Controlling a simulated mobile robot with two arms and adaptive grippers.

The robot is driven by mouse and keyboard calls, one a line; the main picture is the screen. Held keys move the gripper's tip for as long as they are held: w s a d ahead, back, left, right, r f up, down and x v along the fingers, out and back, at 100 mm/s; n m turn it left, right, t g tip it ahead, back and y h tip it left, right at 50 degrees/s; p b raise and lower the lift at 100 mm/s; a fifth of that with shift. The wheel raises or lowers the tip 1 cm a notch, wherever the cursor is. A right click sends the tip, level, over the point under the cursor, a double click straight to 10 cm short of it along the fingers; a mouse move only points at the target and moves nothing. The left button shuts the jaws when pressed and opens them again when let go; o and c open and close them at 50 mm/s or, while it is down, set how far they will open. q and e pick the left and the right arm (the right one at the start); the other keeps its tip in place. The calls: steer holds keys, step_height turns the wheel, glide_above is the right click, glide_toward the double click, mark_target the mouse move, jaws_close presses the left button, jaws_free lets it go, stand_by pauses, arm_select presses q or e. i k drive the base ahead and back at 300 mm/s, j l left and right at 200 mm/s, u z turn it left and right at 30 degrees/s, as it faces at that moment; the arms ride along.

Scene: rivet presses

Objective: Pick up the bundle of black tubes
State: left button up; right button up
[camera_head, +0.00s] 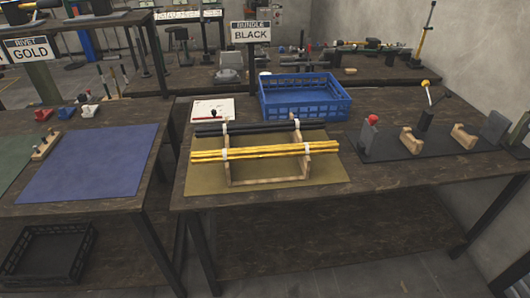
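The bundle of black tubes (262,128) lies sideways across the far part of a small wooden rack (270,182) on the middle table. A bundle of yellow tubes (265,152) lies parallel to it on the near side of the same rack. Pale pieces at the left and right sides of the rack show beside both bundles. Neither of my grippers shows in the head view.
The rack stands on an olive mat (325,178). Behind it are a blue crate (305,108), a white sheet (200,108) and a "BUNDLE BLACK" sign (251,32). A dark fixture board (400,155) lies right. The table's front strip is clear.

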mark_target(313, 124)
steer(key=j+z, duration=1.15)
steer(key=k+j+z, duration=0.15)
steer(key=z, duration=0.2)
steer(key=j, duration=0.1)
